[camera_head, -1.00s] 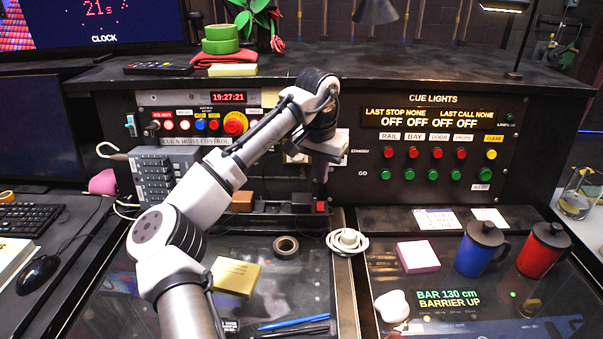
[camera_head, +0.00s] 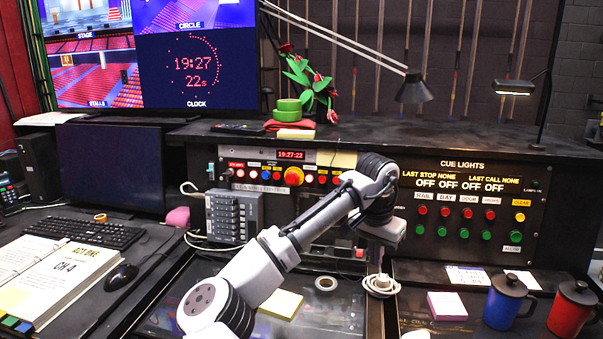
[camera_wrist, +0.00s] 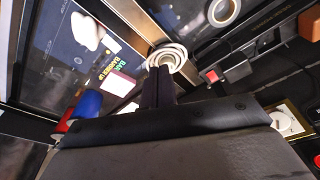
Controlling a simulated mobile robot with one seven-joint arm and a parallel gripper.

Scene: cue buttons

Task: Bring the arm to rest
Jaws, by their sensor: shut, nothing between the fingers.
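My arm reaches from the bottom of the head view up over the desk, bent at the elbow, with its wrist in front of the cue panel. My gripper (camera_head: 376,266) points down above the desk, small and partly hard to see in the head view. In the wrist view its dark fingers (camera_wrist: 158,86) are together with nothing between them. A white coiled cable (camera_head: 381,285) lies on the desk just below the gripper. It also shows beyond the fingertips in the wrist view (camera_wrist: 168,55); I cannot tell the exact gap.
The cue lights panel (camera_head: 455,248) with red and green buttons stands right of my wrist. A blue mug (camera_head: 505,303), a red mug (camera_head: 572,308) and a pink note block (camera_head: 447,306) are at right. A yellow note block (camera_head: 281,303) and tape roll (camera_head: 326,284) lie left.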

